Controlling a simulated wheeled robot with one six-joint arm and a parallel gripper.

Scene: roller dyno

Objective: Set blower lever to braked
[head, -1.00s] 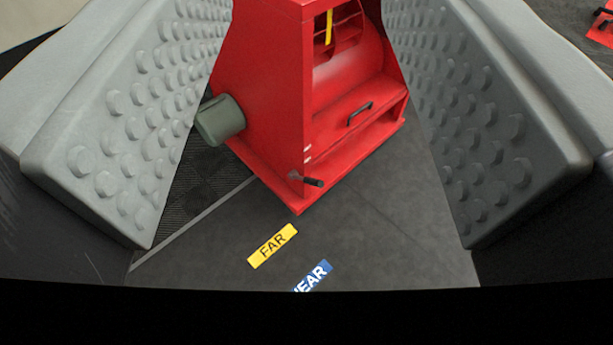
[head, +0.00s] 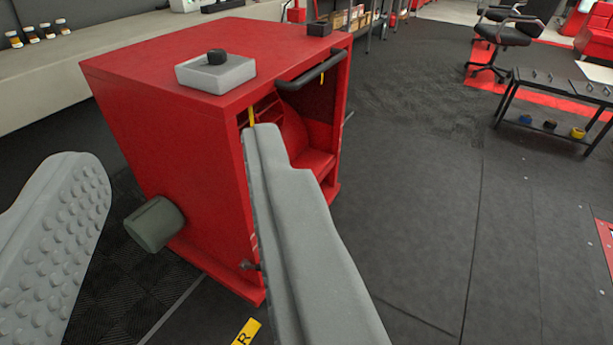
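The red blower (head: 165,130) stands on the dark floor left of centre. A small dark lever (head: 250,265) sticks out low at its front corner, just left of my right finger. I cannot tell its setting from here. My gripper (head: 165,185) is open, with its grey fingers wide apart. The left finger is at the left edge with its studded pad showing, and the right finger overlaps the blower's open front. Nothing is between the pads in contact. A yellow floor label (head: 245,332) is partly visible at the bottom, and the blue label is not in view.
A black handle bar (head: 310,70) crosses the blower's top front, and a grey box with a black knob (head: 216,70) sits on top. A grey-green cylinder (head: 155,224) juts from its left side. A black cart (head: 550,100) and chair (head: 505,38) stand far right. Floor between is clear.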

